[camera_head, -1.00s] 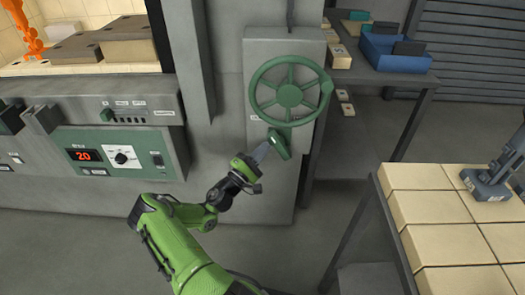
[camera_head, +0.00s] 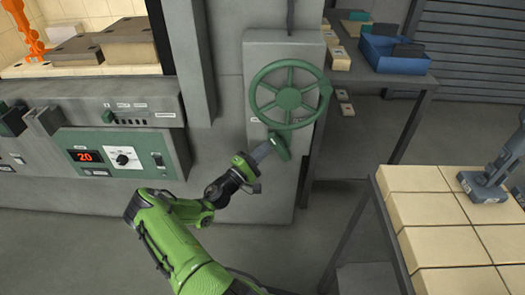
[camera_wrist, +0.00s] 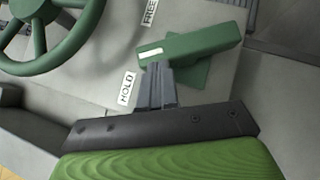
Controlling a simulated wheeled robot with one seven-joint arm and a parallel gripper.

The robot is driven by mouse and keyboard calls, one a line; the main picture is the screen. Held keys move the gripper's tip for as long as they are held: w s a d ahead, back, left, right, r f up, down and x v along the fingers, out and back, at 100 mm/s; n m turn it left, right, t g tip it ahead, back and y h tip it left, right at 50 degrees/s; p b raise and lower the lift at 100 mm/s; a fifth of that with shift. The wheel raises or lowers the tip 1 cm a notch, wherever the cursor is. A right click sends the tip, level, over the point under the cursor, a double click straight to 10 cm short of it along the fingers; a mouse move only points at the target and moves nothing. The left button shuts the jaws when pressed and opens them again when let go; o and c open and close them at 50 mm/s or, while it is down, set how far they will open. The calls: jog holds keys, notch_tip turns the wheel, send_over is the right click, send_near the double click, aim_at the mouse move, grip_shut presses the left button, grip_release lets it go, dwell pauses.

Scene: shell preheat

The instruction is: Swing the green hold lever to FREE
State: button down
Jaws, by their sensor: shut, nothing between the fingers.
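The green hold lever (camera_head: 278,146) is on the grey panel just below the green handwheel. In the wrist view the lever (camera_wrist: 195,43) is a green bar with a white stripe near its left end. It lies between the HOLD label (camera_wrist: 126,88) and the FREE label (camera_wrist: 150,12), with its striped end nearer HOLD. My gripper (camera_head: 264,152) is shut and empty, with its tips at the lever. In the wrist view the shut fingers (camera_wrist: 157,72) are close beside the striped end. I cannot tell whether they touch it.
The green handwheel (camera_head: 290,93) stands out from the panel just above the lever. A control box with a red display (camera_head: 88,156) is at left. A table with pale blocks (camera_head: 415,212) is at right. A blue bin (camera_head: 394,55) sits on the bench behind.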

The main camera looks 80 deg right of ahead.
aim_at(274, 142)
jog(key=shift+s+r+m+y+p, duration=0.1)
jog(key=shift+r+m+y+p, duration=0.2)
jog(key=shift+m+y+p, duration=0.15)
jog(key=r+m+y+p, duration=0.1)
jog(key=p, duration=0.1)
jog(key=s+r+m+t+y+p, duration=0.1)
jog(key=m+p, duration=0.1)
jog(key=shift+d+r+y+p, duration=0.1)
jog(key=shift+r+y+p, duration=0.05)
jog(key=shift+y+p, duration=0.15)
jog(key=shift+s+d+r+m+t+y+p, duration=0.1)
jog(key=shift+s+r+m+t+y+p, duration=0.25)
jog(key=shift+m+p, duration=0.45)
jog(key=shift+s+d+r+m+t+y+p, duration=0.1)
jog(key=shift+s+m+t+y+p, duration=0.5)
jog(key=shift+m+t+y, duration=0.2)
jog(key=shift+s, duration=0.2)
jog(key=shift+s+d+r, duration=0.1)
jog(key=shift+s+d, duration=0.05)
